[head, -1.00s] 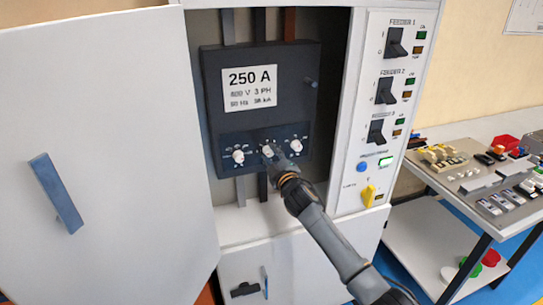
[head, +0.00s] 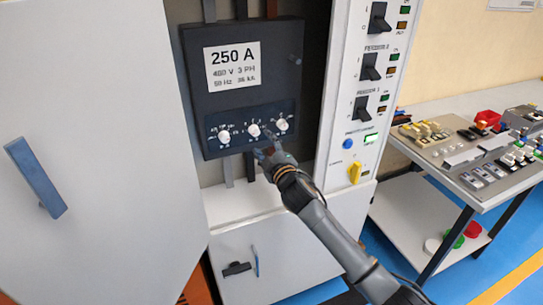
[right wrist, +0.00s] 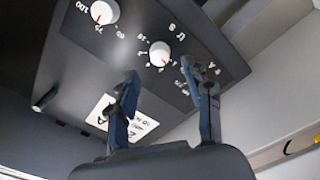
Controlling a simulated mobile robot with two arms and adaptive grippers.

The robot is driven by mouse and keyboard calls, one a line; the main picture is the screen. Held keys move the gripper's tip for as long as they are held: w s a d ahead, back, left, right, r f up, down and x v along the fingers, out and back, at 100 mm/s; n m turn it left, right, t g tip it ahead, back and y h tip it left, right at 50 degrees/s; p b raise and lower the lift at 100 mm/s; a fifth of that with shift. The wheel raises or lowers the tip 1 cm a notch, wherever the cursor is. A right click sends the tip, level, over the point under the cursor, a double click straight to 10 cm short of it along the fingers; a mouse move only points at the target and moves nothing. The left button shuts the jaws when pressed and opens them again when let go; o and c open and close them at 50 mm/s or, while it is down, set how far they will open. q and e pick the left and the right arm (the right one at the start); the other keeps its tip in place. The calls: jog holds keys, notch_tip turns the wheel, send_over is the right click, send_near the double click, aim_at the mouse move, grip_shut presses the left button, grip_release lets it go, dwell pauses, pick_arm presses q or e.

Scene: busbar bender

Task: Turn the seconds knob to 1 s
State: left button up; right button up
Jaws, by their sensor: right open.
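The dark breaker panel (head: 290,90) has a row of three white knobs: left (head: 224,136), middle (head: 254,131) and right (head: 281,125). I cannot read which is the seconds knob. My right gripper (head: 263,153) is just below the middle knob in the head view. In the right wrist view, my right gripper (right wrist: 160,71) is open and empty, its fingertips apart. The middle knob (right wrist: 160,53) shows between and beyond the tips, with a red pointer mark. Another knob (right wrist: 98,12), with a 100 and 75 scale, is at upper left. My left gripper is not in view.
The open cabinet door (head: 100,130) with a blue handle (head: 36,178) stands at left. Right of the panel are feeder switches (head: 370,67) and a yellow handle (head: 354,173). A side table (head: 405,205) with loose parts stands at right.

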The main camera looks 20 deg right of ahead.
jog(key=s, duration=0.5)
jog(key=shift+s+d, duration=0.1)
jog(key=shift+s, duration=0.3)
